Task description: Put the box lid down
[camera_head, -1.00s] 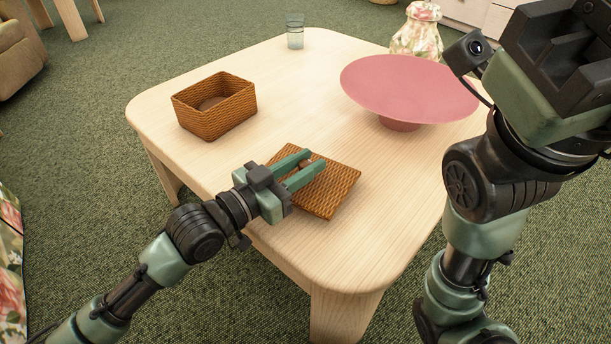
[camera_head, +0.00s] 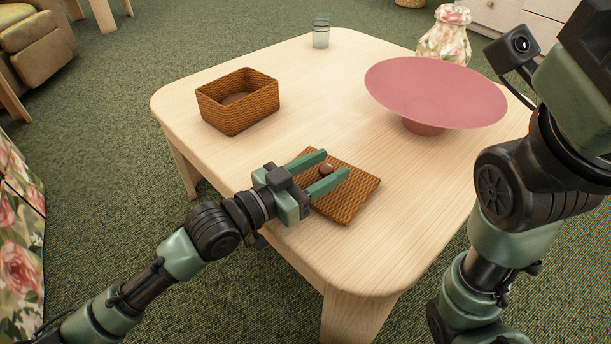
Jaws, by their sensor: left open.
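The box lid (camera_head: 352,199) is a flat, square, woven brown panel with a small round brown knob (camera_head: 326,169). It lies flat on the light wooden table (camera_head: 310,95) near the front edge. My left gripper (camera_head: 336,163) is open over the lid, its two green fingers on either side of the knob and apart from it. The open woven box (camera_head: 238,113) stands on the table at the left, with something round and brown partly visible inside. My right arm rises at the right; its fingertips are outside the picture.
A wide pink bowl (camera_head: 435,92) on a foot stands at the table's right. A clear glass (camera_head: 320,33) stands at the far edge. A floral vase (camera_head: 445,36) is behind the bowl. The table between box and bowl is clear.

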